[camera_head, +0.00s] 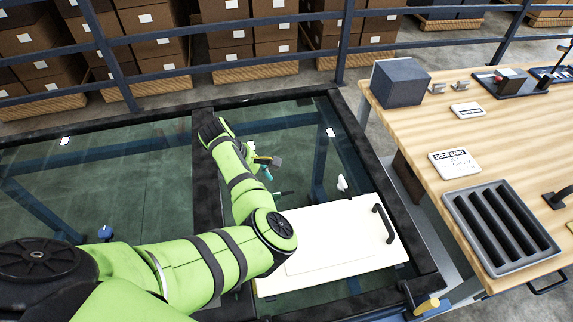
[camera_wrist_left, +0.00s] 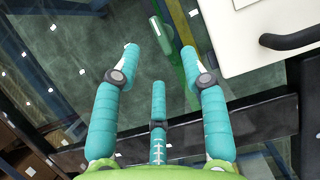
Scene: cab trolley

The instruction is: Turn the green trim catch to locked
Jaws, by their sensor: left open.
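My right gripper is not in view.
A dark frame with glass panes (camera_head: 90,170) lies under my arm. A white-topped knob (camera_head: 342,184) stands by the panel. A wooden table (camera_head: 440,125) at the right holds a dark box (camera_head: 400,83) and a grey slotted tray (camera_head: 500,225). Blue rails and stacked cartons stand behind.

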